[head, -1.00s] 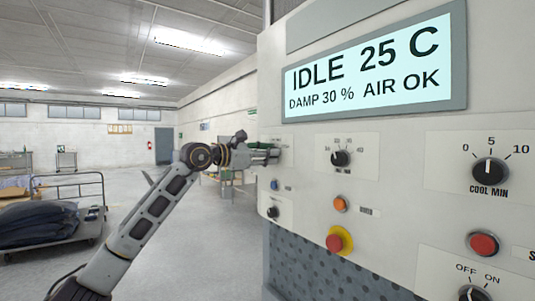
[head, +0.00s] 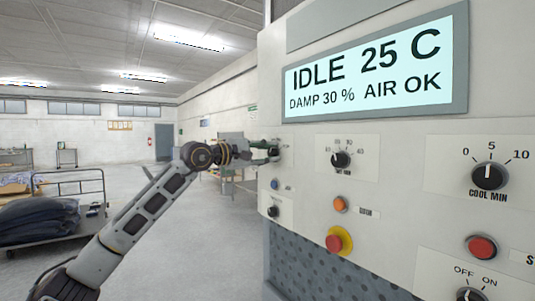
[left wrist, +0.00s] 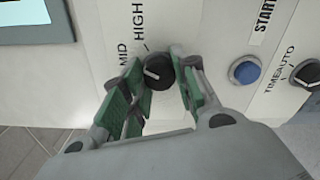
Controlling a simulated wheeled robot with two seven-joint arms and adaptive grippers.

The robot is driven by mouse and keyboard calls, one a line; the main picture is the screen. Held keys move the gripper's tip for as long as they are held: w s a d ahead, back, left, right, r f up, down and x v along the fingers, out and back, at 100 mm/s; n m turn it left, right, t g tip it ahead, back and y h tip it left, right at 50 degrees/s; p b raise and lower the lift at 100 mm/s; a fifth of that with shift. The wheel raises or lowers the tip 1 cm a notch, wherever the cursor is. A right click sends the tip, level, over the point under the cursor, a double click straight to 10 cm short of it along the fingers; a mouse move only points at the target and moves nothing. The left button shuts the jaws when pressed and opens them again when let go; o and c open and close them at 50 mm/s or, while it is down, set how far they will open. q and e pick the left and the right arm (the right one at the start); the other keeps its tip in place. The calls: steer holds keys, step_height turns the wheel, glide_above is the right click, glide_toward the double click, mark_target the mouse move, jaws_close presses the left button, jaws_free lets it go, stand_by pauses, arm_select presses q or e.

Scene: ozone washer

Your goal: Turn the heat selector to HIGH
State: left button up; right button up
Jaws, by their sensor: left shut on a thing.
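The heat selector is a black round knob (left wrist: 158,72) with a white pointer line, on a white panel. In the left wrist view, the labels HIGH and MID lie above and to the left of it. The pointer slants to the left, roughly on the MID side; its exact setting is hard to tell. My left gripper (left wrist: 160,90) has its green fingers on both sides of the knob, shut on it. In the head view the left gripper (head: 266,150) is at the panel's left edge and hides most of this knob. My right gripper is not in view.
The panel carries other controls close by: a blue START button (left wrist: 243,71), a timer knob (left wrist: 308,74), an orange button (head: 340,204) and a red stop button on yellow (head: 338,240). The display (head: 375,68) reads IDLE 25 C. A cart with dark sacks (head: 45,222) stands at left.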

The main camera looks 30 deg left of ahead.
mark_target(269, 153)
arm_select(q)
steer(key=m, duration=0.6)
stand_by(0.3)
steer(key=shift+m, duration=0.3)
steer(key=o, duration=1)
steer(key=shift+s+a, duration=0.1)
steer(key=shift+s, duration=0.05)
steer(key=shift+v, duration=1.75)
steer(key=shift+s+a, duration=0.1)
steer(key=shift+s, duration=0.75)
steer(key=shift+s, duration=0.3)
